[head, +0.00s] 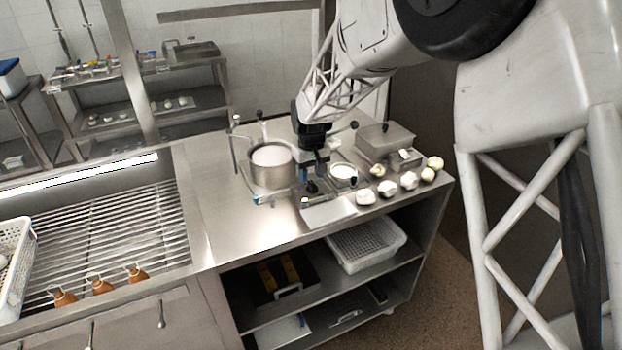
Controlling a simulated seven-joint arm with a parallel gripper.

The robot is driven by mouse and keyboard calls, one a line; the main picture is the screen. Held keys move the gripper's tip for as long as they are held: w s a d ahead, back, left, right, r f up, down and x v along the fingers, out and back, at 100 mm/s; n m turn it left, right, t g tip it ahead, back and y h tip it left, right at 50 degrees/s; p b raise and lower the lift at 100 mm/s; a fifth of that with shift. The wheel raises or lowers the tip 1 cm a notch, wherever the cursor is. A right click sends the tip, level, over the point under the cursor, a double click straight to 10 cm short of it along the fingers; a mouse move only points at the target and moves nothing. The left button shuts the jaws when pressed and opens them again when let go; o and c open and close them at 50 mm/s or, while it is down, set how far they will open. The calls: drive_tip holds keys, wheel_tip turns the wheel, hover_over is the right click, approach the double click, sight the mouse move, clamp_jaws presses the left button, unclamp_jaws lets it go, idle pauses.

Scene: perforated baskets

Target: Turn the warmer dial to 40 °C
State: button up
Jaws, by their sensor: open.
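My gripper (313,172) points down over the metal worktop, between a steel pot (270,168) on its left and a small round dish with white contents (343,172) on its right. Its jaws are open. A small dark knob-like part (312,187) shows just below the fingertips, on a low device near the worktop's front. I cannot tell if it is the warmer dial or if the fingers touch it. No scale or 40 °C mark can be read. A lidded steel box (385,138) stands to the right, with a small unit (404,158) at its front.
Several pale round pieces (388,188) lie along the worktop's front right. A pale flat board (328,212) lies at the front edge. Thin rods with dark knobs stand around the pot. The worktop (215,215) is clear on the left, beside a slatted rack (120,225).

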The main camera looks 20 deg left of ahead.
sight(311, 182)
drive_tip(key=shift+r, duration=2.55)
drive_tip(key=shift+d+r, duration=0.25)
drive_tip(key=shift+d, duration=0.2)
drive_tip(key=s+d+r+m, duration=0.1)
drive_tip(key=s+d+r, duration=0.3)
drive_tip(key=d, duration=0.5)
drive_tip(key=s+d+r+m+t, duration=0.15)
drive_tip(key=s+d+r, duration=0.25)
drive_tip(key=d, duration=0.4)
drive_tip(key=s+d+r+m, duration=0.2)
drive_tip(key=s+d+r, duration=0.2)
drive_tip(key=d, duration=0.5)
drive_tip(key=s+d+m, duration=0.2)
drive_tip(key=s+d, duration=0.7)
drive_tip(key=s, duration=0.3)
drive_tip(key=s+d+f+m+t, duration=0.1)
drive_tip(key=s+d+m, duration=0.1)
drive_tip(key=s+d, duration=0.7)
drive_tip(key=shift+s+f+m, duration=0.2)
drive_tip(key=shift+s+m, duration=0.15)
drive_tip(key=shift+s, duration=1.7)
